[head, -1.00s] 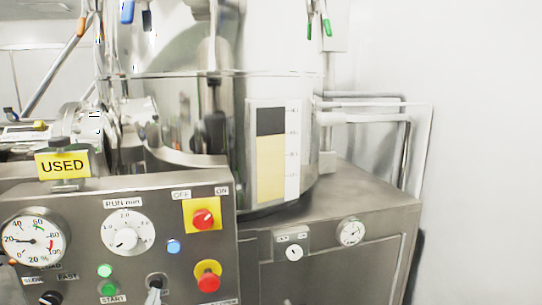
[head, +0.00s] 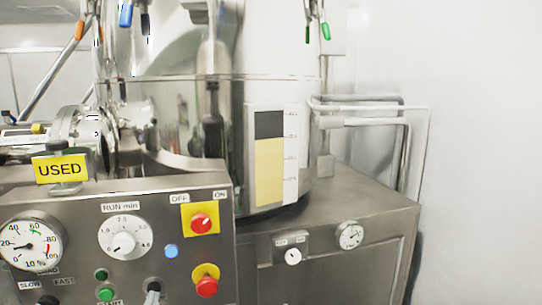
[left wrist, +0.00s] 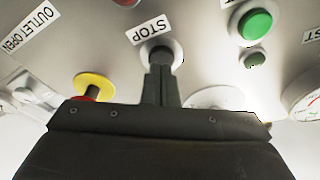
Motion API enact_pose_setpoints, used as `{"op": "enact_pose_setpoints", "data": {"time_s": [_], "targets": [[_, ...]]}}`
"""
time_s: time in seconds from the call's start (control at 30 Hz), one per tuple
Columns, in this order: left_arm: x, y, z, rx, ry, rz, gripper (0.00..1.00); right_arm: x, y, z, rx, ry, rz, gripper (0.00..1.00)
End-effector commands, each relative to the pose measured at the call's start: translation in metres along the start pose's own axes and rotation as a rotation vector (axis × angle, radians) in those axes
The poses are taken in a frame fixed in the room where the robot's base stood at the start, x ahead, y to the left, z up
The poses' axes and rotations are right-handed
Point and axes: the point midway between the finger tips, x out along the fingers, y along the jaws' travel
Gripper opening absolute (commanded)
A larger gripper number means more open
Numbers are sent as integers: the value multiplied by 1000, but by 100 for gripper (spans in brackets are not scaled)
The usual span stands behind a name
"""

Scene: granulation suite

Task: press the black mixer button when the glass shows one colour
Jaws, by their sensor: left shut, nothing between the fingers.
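The sight glass (head: 269,160) on the bowl shows two flat areas, a dark band on top and pale tan below, with a sharp line between. The black button (head: 154,284) is low on the control panel; in the left wrist view it sits by the STOP label (left wrist: 149,29). My left gripper (head: 152,298) is shut and empty, its tips at the black button and partly covering it. In the left wrist view the gripper (left wrist: 161,72) points at that button; I cannot tell whether it is pressed in. My right gripper is not in view.
The panel (head: 70,215) also carries a green START button (head: 105,294), a small dark green lamp (head: 101,275), a red emergency knob (head: 207,287) on yellow, a red OFF/ON switch (head: 201,223) and a RUN dial (head: 124,239). A yellow USED sign (head: 60,168) stands on top.

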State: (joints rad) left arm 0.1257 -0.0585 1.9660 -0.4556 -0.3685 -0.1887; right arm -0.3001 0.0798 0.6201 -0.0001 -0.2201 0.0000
Motion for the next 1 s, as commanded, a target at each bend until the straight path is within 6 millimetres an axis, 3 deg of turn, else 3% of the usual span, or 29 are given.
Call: {"op": "enact_pose_setpoints", "data": {"time_s": [0.63, 1.0], "targets": [[-50, -2, -13, -1, -2, 0, 0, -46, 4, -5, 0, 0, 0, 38], [-57, 0, -12, 1, 1, -2, 0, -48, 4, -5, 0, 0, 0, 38]]}}
